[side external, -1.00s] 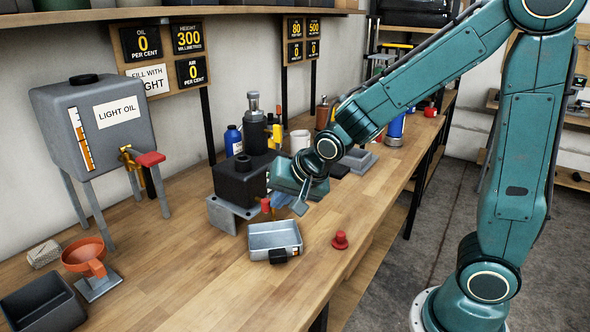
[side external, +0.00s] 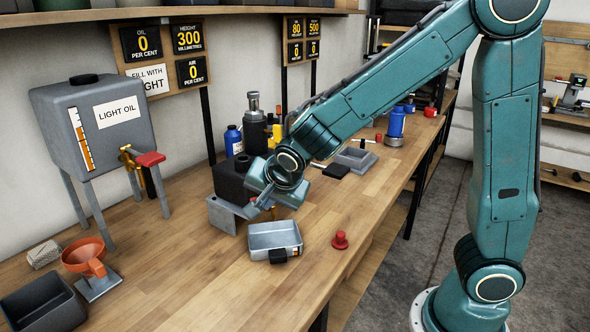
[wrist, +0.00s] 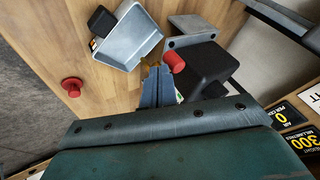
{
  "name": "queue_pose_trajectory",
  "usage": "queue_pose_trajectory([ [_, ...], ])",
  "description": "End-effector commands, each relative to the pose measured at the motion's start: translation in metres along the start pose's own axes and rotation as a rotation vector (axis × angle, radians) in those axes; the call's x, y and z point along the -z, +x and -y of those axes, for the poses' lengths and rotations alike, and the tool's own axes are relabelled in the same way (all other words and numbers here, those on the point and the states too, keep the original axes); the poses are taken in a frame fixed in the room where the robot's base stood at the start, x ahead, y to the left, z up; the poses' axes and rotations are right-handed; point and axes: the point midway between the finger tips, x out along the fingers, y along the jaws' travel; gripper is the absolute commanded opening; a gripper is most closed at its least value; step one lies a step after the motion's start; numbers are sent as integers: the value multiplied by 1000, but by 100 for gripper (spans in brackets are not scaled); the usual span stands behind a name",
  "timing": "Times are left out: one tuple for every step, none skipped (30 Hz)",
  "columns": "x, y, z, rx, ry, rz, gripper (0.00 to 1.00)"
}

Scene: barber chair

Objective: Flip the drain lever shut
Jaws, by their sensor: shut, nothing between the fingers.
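The drain lever's red grip (wrist: 174,61) shows in the wrist view at the front of the black block (wrist: 205,72). In the side view the grip is hidden, and only a bit of brass fitting (side external: 272,213) shows below my wrist. My gripper (wrist: 157,68) is shut and empty. Its fingertips sit right beside the red grip in the wrist view; I cannot tell whether they touch it. In the side view my gripper (side external: 258,205) is low in front of the black block (side external: 230,180) on its grey stand (side external: 226,214).
A metal tray (side external: 274,238) sits in front of the stand, close to my gripper. A red knob-shaped piece (side external: 340,240) stands to its right. Bottles (side external: 233,140) and an open grey box (side external: 356,160) are behind.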

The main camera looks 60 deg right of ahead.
Motion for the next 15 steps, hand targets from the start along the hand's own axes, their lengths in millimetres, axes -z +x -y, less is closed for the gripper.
queue_pose_trajectory([
  [2, 1, 0, 0, 1, -1, 0],
  [3, 1, 0, 0, 1, -1, 0],
  [5, 2, -1, 0, 1, -1, 0],
  [6, 2, -1, 0, 1, -1, 0],
  [6, 3, -1, 0, 1, -1, 0],
  [8, 3, -1, 0, 1, -1, 0],
  [8, 4, -1, 0, 1, -1, 0],
  [9, 4, -1, 0, 1, -1, 0],
  [10, 4, -1, 0, 1, 0, 0],
  [11, 5, -1, 0, 1, 0, 0],
  [11, 5, -2, 0, 1, 0, 0],
  [11, 5, -2, 0, 0, 0, 0],
  [12, 5, -2, 0, 0, 0, 0],
  [12, 5, -2, 0, 0, 0, 0],
  [12, 5, -2, 1, 0, 1, 0],
])
